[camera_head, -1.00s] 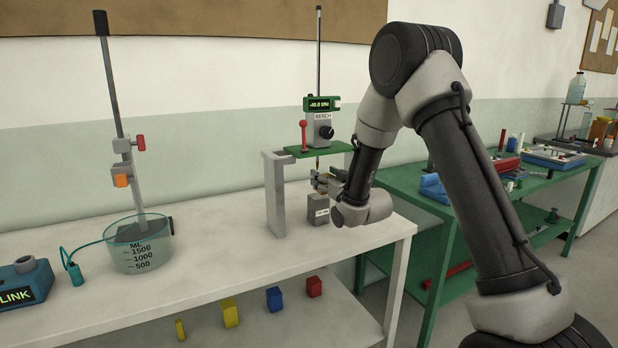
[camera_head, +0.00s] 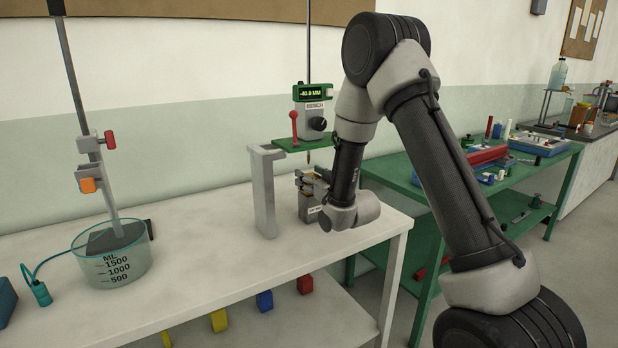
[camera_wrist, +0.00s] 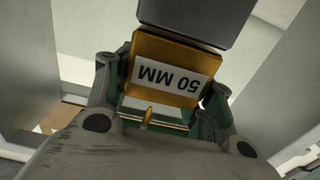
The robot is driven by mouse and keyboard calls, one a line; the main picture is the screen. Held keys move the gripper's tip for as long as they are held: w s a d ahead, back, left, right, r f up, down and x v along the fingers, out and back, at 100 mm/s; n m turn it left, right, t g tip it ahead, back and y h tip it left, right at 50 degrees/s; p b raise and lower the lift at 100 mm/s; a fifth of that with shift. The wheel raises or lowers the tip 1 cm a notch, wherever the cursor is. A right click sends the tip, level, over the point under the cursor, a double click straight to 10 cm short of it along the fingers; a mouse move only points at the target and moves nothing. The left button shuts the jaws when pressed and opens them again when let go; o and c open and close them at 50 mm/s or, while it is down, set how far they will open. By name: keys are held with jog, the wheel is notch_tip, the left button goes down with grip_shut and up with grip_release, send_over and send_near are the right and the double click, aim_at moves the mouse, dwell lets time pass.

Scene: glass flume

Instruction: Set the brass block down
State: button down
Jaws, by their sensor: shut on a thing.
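The brass block (camera_wrist: 172,75) fills the middle of the wrist view, with a white label that reads 50 MM upside down. My gripper (camera_wrist: 160,92) is shut on it, one finger at each side. In the head view my gripper (camera_head: 314,184) is at the gauge stand, and the brass block is mostly hidden there. A dark grey block (camera_wrist: 196,18) borders the brass block in the wrist view; the grey block (camera_head: 309,208) stands on the bench just below my gripper in the head view. I cannot tell whether the two blocks touch.
The gauge (camera_head: 314,110) with a green display and red lever hangs above my gripper, its thin tip pointing down. A grey upright (camera_head: 264,195) stands close left. A beaker (camera_head: 112,258) stands on the white bench (camera_head: 200,255). A green table (camera_head: 400,178) is at right.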

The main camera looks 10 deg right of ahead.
jog(key=c, duration=0.6)
grip_release()
jog(key=shift+f, duration=0.1)
jog(key=shift+o, duration=0.2)
